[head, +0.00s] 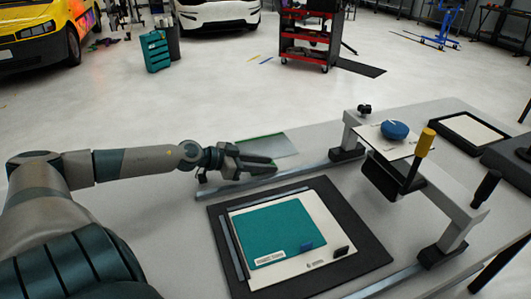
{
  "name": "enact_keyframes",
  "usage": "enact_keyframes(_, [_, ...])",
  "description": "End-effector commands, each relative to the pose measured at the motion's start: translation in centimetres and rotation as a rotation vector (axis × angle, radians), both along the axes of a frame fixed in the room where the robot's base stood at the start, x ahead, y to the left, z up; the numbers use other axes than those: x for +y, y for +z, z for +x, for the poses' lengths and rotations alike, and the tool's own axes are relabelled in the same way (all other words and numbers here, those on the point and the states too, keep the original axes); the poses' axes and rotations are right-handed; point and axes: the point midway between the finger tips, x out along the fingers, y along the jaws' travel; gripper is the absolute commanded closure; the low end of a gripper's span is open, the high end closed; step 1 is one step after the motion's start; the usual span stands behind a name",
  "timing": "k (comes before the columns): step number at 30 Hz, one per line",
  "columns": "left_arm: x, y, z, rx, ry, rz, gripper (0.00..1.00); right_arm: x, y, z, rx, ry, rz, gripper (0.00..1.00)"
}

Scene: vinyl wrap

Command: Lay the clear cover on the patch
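The patch looks to be the flat teal sheet (272,228) on a cream board (322,222), which lies on a black mat (372,252) at the front middle of the table. A see-through sheet with green edges, which looks like the clear cover (278,147), lies at the table's far edge, behind the mat. My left gripper (262,165) is low over the table at the near left side of this sheet and hides part of it. I cannot tell whether its fingers touch or hold the sheet. My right gripper is not in view.
A grey gantry (432,193) stands right of the mat, with a blue round pad (395,130) and a yellow handle (425,142). A metal rail (290,178) runs behind the mat. A black-framed tray (468,133) lies at the far right.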

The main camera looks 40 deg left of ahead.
Motion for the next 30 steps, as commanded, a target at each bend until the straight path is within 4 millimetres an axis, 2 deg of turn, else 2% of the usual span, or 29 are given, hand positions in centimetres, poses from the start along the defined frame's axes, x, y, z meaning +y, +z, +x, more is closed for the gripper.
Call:
enact_keyframes(19, [-0.14,-0.09,0.24,-0.001,-0.001,0.002,0.73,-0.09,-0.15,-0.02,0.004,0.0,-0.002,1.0])
enact_keyframes(22, [-0.14,-0.09,0.24,-0.001,-0.001,0.002,0.97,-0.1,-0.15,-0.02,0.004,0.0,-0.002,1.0])
enact_keyframes(23, [-0.14,-0.09,0.24,-0.001,-0.001,0.002,1.0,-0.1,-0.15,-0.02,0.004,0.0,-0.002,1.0])
enact_keyframes(30, [-0.15,-0.08,0.24,-0.001,-0.001,0.002,1.0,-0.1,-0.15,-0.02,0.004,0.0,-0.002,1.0])
